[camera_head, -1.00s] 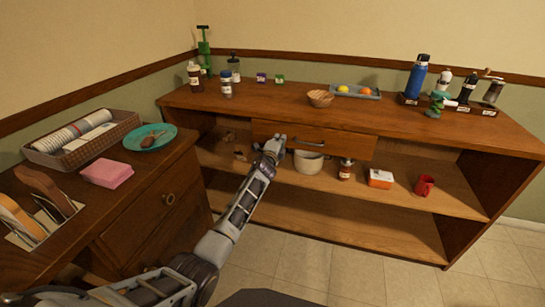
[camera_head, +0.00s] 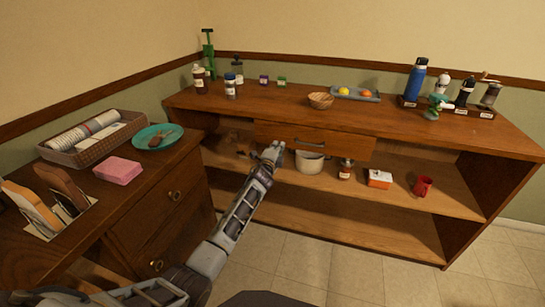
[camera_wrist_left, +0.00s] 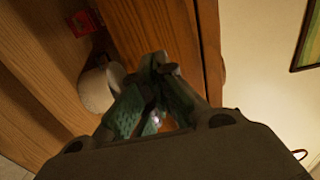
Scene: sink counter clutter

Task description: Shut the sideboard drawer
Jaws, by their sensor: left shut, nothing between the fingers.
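The sideboard drawer (camera_head: 345,146) is a wide wooden front with a dark bar handle (camera_head: 311,143), under the sideboard's top. Its front seems to stand slightly out from the sideboard; how far is hard to tell. My left gripper (camera_head: 272,150) is shut and empty at the left part of the drawer front, left of the handle. In the left wrist view the closed fingers (camera_wrist_left: 155,103) point at the wooden drawer front (camera_wrist_left: 155,30); I cannot tell whether they touch it. My right gripper is not in view.
Below the drawer, the sideboard's shelf holds a white pot (camera_head: 309,164), a brown bottle (camera_head: 346,169), an orange-white box (camera_head: 379,179) and a red mug (camera_head: 423,186). A cabinet (camera_head: 150,225) stands at left; floor is clear in front.

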